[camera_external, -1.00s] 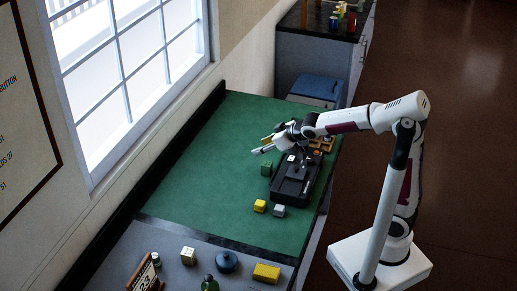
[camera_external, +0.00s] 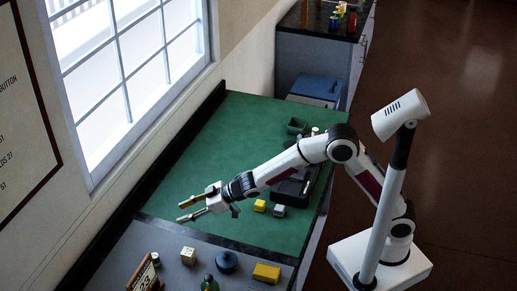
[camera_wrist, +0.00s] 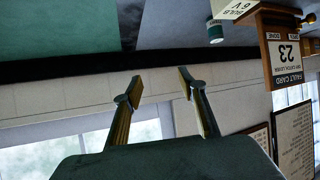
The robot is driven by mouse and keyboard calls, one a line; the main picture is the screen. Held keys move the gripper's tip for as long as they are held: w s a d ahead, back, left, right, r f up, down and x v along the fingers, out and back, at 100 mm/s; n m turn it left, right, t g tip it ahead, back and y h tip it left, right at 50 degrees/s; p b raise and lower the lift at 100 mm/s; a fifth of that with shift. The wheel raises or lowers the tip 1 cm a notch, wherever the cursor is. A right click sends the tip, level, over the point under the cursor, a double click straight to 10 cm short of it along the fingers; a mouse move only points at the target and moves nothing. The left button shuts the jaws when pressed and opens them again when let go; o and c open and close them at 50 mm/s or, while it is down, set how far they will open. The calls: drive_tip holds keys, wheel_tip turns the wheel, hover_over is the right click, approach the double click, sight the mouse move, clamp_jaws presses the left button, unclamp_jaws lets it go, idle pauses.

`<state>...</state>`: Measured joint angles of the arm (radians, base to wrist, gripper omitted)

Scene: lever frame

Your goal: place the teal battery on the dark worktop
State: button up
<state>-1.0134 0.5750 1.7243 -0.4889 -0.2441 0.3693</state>
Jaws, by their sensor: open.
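A small teal and white cylinder (camera_external: 155,259), which looks like the teal battery, stands on the grey front bench top beside the number sign. It also shows in the wrist view (camera_wrist: 215,32), at the upper right, beyond the fingertips. My gripper (camera_external: 181,212) is open and empty above the left front part of the green mat, behind and to the right of the cylinder. Both fingers show apart in the wrist view (camera_wrist: 160,80). The dark worktop (camera_external: 312,18) is the black speckled counter at the top of the external view, far from my gripper.
The number 23 sign (camera_external: 145,275) stands close to the cylinder. A cream cube (camera_external: 188,256), a dark blue round thing (camera_external: 227,262) and a yellow block (camera_external: 266,273) share the front bench. A dark tray (camera_external: 290,190) lies partly behind my arm. Small coloured items occupy part of the dark worktop.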

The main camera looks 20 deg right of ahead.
drive_tip(key=s+a+f+g, duration=0.1)
drive_tip(key=s+a, duration=0.2)
drive_tip(key=s+a+f+n+g+y, duration=0.1)
drive_tip(key=s+a+f, duration=0.1)
drive_tip(key=s+a, duration=0.1)
drive_tip(key=s+a+f+n, duration=0.1)
drive_tip(key=s+a+f, duration=0.1)
drive_tip(key=s+a, duration=0.1)
drive_tip(key=shift+s+f+g+y, duration=0.2)
drive_tip(key=shift+s+g+y, duration=0.1)
drive_tip(key=shift+s+g, duration=0.1)
drive_tip(key=shift+x, duration=1.2)
drive_tip(key=shift+w+f, duration=0.1)
drive_tip(key=shift+w, duration=0.05)
drive_tip(key=shift+w+x, duration=0.2)
drive_tip(key=shift+x, duration=2.35)
drive_tip(key=shift+c, duration=0.3)
clamp_jaws()
